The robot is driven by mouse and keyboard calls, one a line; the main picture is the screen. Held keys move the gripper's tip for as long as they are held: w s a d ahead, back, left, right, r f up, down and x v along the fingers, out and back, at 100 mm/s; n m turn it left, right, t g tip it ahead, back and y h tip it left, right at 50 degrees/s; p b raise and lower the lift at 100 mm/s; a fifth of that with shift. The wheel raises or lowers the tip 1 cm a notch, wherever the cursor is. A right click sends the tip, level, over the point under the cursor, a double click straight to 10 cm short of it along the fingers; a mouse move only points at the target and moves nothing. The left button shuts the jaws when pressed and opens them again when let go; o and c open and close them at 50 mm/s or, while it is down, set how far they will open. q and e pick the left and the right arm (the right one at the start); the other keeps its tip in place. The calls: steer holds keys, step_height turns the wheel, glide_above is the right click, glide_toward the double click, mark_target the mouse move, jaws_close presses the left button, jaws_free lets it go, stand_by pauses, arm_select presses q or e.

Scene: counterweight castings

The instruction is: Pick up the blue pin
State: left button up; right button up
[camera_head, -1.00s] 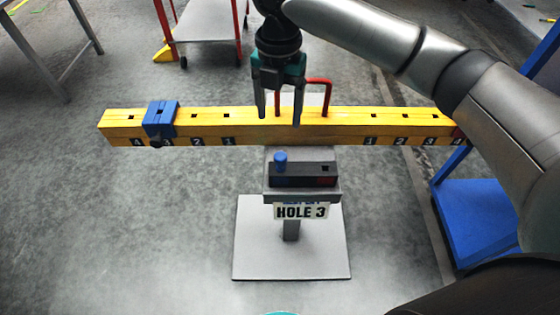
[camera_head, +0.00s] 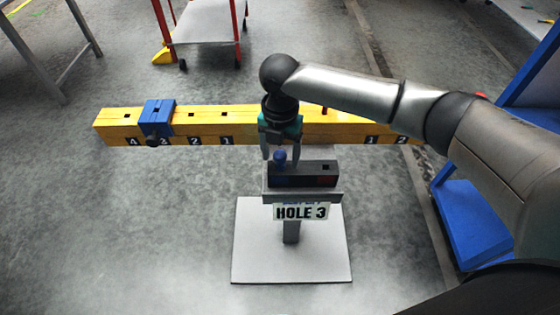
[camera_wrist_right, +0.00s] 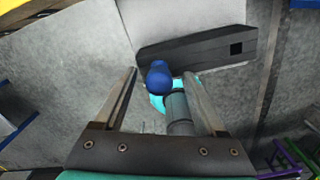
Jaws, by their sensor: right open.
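The blue pin (camera_head: 280,158) stands upright at the left end of a dark block (camera_head: 318,180) on a grey pedestal. In the right wrist view the pin (camera_wrist_right: 159,77) shows its rounded blue body between the fingertips, with a gap on each side. My right gripper (camera_head: 281,153) is open and points down, its two fingers left and right of the pin's top. I cannot tell how far down the fingers reach along the pin. The pin's lower part is hidden in the block. My left gripper is not in view.
A yellow numbered beam (camera_head: 210,118) with a blue sliding block (camera_head: 157,116) runs behind the pedestal. The dark block has an empty square hole (camera_head: 326,167) at its right. A blue frame (camera_head: 470,220) stands at the right.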

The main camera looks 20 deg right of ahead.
steer(key=shift+f, duration=0.4)
jaws_close()
stand_by(0.4)
